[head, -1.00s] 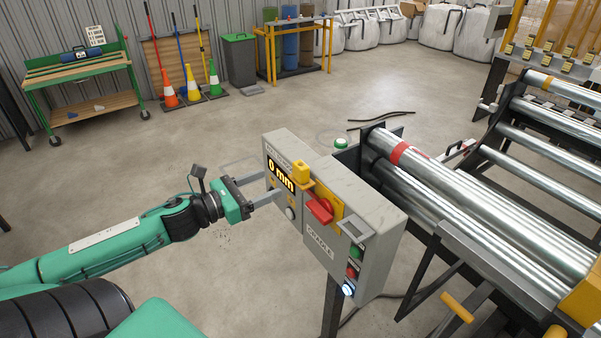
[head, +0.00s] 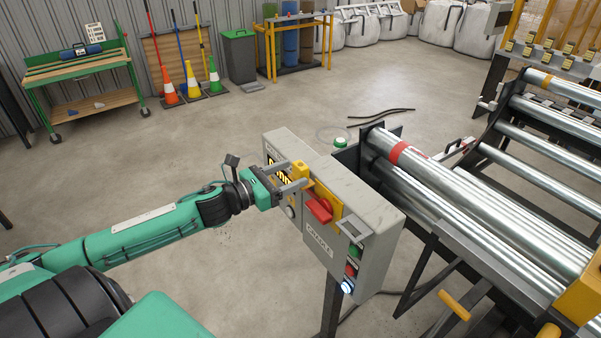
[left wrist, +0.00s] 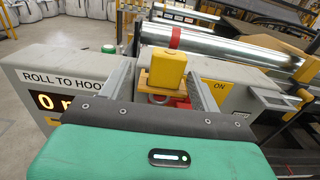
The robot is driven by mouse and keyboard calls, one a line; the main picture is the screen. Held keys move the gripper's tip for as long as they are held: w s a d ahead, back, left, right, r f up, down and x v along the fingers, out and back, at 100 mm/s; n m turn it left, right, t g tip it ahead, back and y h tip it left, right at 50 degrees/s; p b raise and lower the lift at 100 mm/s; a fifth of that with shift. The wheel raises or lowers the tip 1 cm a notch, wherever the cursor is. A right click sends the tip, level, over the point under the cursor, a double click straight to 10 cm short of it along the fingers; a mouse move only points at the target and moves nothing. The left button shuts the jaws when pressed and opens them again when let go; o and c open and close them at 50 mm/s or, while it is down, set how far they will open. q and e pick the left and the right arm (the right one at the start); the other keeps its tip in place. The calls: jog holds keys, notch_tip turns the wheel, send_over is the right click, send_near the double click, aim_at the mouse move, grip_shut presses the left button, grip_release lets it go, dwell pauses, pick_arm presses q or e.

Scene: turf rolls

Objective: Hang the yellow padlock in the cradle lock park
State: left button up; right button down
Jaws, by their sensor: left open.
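The yellow padlock (head: 301,169) sits at the left end of the yellow plate (head: 330,203) that carries a red switch handle (head: 320,210), on the front of the grey control box (head: 375,222). My left gripper (head: 297,179) is open, its fingers reaching to the padlock. In the left wrist view the padlock (left wrist: 167,68) stands between the two grey fingers, with small gaps beside it. A grey bracket (head: 355,231), perhaps the lock park, juts from the box right of the red handle; it also shows in the left wrist view (left wrist: 273,99). My right gripper is out of view.
Green, red and lit white buttons (head: 348,286) sit below the bracket. Steel rollers (head: 470,200) lie behind and right of the box. A green-topped button (head: 340,142) is behind it.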

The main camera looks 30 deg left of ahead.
aim_at(296, 173)
pick_arm(q)
jog(key=shift+w+d+r+p, duration=0.3)
jog(key=shift+w+p, duration=0.1)
jog(key=shift+w, duration=0.05)
jog(key=x, duration=0.1)
jog(key=p+x, duration=0.1)
jog(key=shift+w+d+p, duration=0.15)
jog(key=shift+d+p, duration=0.15)
jog(key=shift+w+d, duration=0.25)
jog(key=shift+w, duration=0.3)
jog(key=shift+w+d+f, duration=0.1)
jog(key=shift+w+f, duration=0.05)
jog(key=c, duration=1.1)
